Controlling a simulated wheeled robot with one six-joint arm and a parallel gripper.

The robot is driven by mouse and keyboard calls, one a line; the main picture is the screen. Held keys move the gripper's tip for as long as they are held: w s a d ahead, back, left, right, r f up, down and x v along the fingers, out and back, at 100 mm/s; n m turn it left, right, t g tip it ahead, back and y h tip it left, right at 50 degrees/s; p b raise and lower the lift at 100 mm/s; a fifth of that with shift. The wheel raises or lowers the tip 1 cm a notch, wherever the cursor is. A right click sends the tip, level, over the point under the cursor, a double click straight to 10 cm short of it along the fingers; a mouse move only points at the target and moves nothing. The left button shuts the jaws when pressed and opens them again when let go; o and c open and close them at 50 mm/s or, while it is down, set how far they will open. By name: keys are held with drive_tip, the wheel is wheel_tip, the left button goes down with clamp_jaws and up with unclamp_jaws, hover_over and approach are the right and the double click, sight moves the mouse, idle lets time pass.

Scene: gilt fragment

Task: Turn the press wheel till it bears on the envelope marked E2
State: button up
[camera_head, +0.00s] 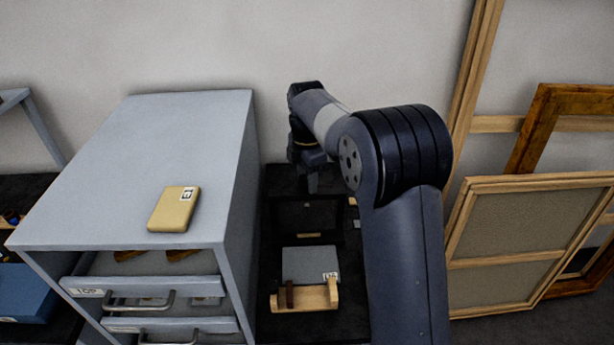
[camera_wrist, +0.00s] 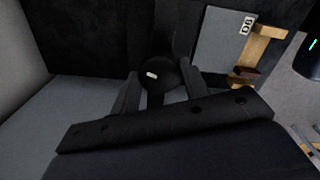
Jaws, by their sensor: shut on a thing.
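My gripper (camera_head: 312,182) reaches down over a dark, low structure (camera_head: 305,222) in the gap right of the grey cabinet, probably the press. In the wrist view my gripper (camera_wrist: 160,84) has its two fingers closed on either side of a round black knob (camera_wrist: 157,72) with a small white highlight. The knob seems to belong to the press wheel; the rest of the wheel is not distinct against the black. An envelope marked E2 cannot be made out, nor whether the press bears on anything.
A grey cabinet (camera_head: 150,150) stands left, its labelled drawer (camera_head: 130,290) partly open and a tan packet (camera_head: 174,210) on top. Wooden frames (camera_head: 530,240) lean at the right.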

drive_tip(key=shift+m+p, duration=0.3)
drive_tip(key=shift+m, duration=0.1)
drive_tip(key=shift+c, duration=0.3)
drive_tip(key=shift+r+m+p, duration=0.1)
drive_tip(key=shift+m+p, duration=0.45)
drive_tip(key=shift+m, duration=0.45)
drive_tip(key=m+p, duration=0.1)
drive_tip(key=m, duration=0.3)
drive_tip(key=shift+p, duration=0.3)
drive_tip(key=m, duration=0.4)
drive_tip(key=shift+p, duration=0.4)
drive_tip(key=m, duration=0.4)
drive_tip(key=shift+m+p, duration=0.3)
drive_tip(key=shift+p, duration=0.1)
drive_tip(key=m, duration=0.3)
drive_tip(key=shift+m, duration=0.3)
drive_tip(key=m, duration=0.3)
drive_tip(key=shift+m+p, duration=0.35)
drive_tip(key=shift+m, duration=0.05)
drive_tip(key=m, duration=0.4)
drive_tip(key=shift+m, duration=1.7)
